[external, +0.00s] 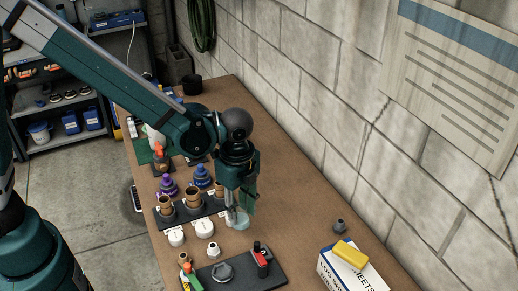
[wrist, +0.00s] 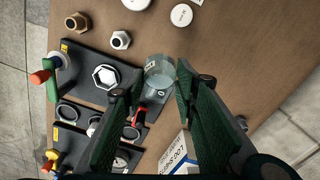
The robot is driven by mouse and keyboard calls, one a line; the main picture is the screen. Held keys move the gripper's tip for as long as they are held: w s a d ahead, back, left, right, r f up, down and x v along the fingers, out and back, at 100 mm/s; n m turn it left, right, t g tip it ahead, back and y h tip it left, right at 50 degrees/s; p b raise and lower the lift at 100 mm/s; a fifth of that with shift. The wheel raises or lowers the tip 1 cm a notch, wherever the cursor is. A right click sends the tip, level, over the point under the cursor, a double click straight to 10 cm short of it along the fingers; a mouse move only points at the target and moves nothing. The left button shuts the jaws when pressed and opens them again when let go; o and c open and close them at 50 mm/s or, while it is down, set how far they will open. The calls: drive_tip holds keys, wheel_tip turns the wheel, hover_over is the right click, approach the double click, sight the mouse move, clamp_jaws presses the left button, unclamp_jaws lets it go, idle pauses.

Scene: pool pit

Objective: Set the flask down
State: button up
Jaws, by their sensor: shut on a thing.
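The flask (external: 238,220) is clear with a pale bluish body. It hangs below my gripper (external: 241,200), which is shut on it, low over the brown table (external: 305,243). In the wrist view the flask (wrist: 159,76) shows between the two dark green fingers of my gripper (wrist: 152,82), beside a dark board. I cannot tell whether its base touches the table. The fingers hide part of it.
A dark board with a hex nut (external: 222,271) and red-handled valve (external: 262,257) lies in front. White caps (external: 204,228) and a rack of brown cups (external: 166,206) are to the left. A box with a yellow sponge (external: 350,253) stands right. Bare table lies between.

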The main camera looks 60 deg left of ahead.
sight(241, 223)
drive_tip(key=shift+f, duration=0.1)
idle(0.3)
drive_tip(key=shift+f, duration=2.8)
drive_tip(key=shift+f, duration=2.1)
drive_tip(key=shift+f+b, duration=0.15)
drive_tip(key=shift+b, duration=0.2)
drive_tip(key=o, duration=0.9)
drive_tip(key=shift+r, duration=0.2)
drive_tip(key=shift+r+p, duration=0.45)
drive_tip(key=shift+r, duration=5.55)
